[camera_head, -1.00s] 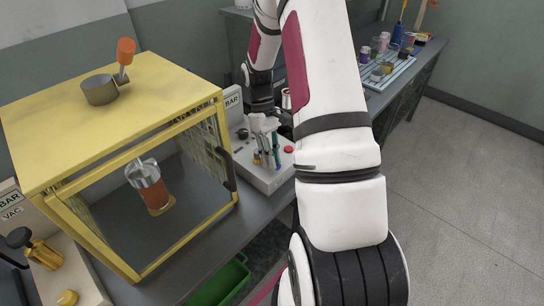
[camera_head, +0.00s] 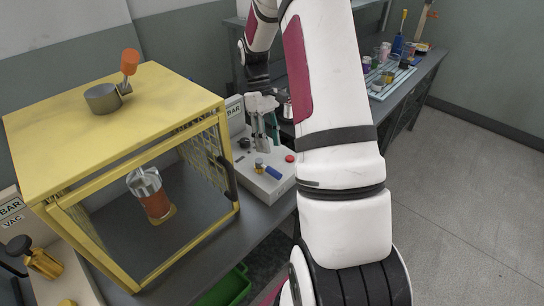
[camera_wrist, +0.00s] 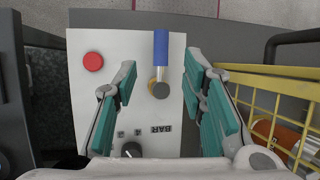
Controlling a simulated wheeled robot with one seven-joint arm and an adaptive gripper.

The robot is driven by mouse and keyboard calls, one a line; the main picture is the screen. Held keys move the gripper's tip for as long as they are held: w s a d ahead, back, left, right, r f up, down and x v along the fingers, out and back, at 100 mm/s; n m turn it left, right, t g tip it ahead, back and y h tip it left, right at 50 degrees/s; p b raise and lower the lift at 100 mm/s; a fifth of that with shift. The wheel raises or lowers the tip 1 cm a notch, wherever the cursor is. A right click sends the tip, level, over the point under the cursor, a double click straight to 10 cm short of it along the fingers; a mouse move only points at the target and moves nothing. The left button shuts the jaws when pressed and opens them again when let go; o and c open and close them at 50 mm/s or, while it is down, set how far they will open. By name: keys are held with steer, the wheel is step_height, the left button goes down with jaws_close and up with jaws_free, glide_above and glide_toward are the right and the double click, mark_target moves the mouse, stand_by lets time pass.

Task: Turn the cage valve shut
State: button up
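The valve is a brass fitting (camera_head: 259,165) with a blue lever (camera_head: 272,172) on the grey-white box right of the yellow cage. The lever points away from the box's BAR panel, towards the bench's front edge. In the wrist view, the brass fitting (camera_wrist: 159,88) lies between and beyond my fingers, with the blue lever (camera_wrist: 161,50) pointing straight up. My gripper (camera_head: 264,130) is above the box, near the valve, with its teal-padded fingers (camera_wrist: 162,72) apart. It appears empty and clear of the lever; the exact height gap is hard to tell.
The yellow cage (camera_head: 120,115) stands left, holding an orange-brown cylinder (camera_head: 154,198). Beside the valve are a red button (camera_head: 290,158) and a dark knob (camera_wrist: 132,150). Another box with a brass valve (camera_head: 42,262) is at lower left. A tray (camera_head: 392,80) of jars is at back right.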

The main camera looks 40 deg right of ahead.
steer(key=shift+v, duration=2.05)
